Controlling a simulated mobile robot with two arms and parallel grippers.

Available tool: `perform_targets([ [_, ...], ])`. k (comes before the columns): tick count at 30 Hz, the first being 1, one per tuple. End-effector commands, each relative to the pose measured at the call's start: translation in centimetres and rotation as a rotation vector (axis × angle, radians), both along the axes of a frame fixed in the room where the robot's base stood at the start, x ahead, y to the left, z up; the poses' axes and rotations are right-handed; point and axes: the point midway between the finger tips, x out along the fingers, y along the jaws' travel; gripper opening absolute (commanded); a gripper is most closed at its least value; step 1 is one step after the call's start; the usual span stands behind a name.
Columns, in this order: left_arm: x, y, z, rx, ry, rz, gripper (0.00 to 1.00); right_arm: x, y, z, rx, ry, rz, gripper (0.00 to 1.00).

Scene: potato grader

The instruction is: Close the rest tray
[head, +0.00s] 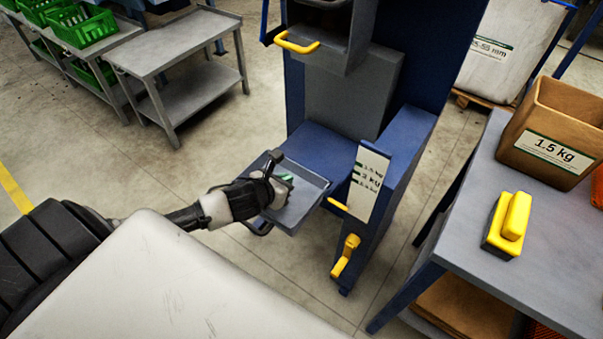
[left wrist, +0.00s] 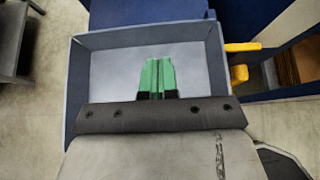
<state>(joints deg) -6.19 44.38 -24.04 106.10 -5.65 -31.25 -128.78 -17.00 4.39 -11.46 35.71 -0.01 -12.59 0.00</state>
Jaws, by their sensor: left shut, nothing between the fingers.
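The rest tray (head: 306,211) is a shallow blue-grey tray, pulled out at the front of the blue machine (head: 318,147). A dark handle (head: 257,228) shows at its near left edge. In the left wrist view the tray (left wrist: 215,63) is seen from above, and the part of its floor in sight is bare. My left gripper (head: 285,177) has green fingertips and is over the tray. In the left wrist view its fingertips (left wrist: 158,76) are together with nothing between them. I cannot tell whether they touch the tray. My right gripper is not in view.
A yellow lever (head: 346,256) and a label plate (head: 368,183) are on the machine, right of the tray. A grey table (head: 545,268) at right bears a paper bag (head: 553,126) and a yellow-handled block (head: 510,222). A grey cart (head: 185,50) stands at back left. Open floor lies between.

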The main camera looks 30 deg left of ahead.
Motion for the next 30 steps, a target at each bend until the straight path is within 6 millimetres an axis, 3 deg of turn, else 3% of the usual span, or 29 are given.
perform_targets([
  [6, 3.9, -0.3, -2.0, -0.003, -0.003, 0.003, 0.0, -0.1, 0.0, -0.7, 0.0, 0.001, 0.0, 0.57],
  [12, 6.0, -0.5, -2.7, -0.003, 0.0, 0.002, 0.0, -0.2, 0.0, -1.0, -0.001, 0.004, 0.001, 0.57],
  [30, 6.9, -0.6, -2.7, 0.0, -0.001, -0.001, 0.0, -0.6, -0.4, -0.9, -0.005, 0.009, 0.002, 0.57],
])
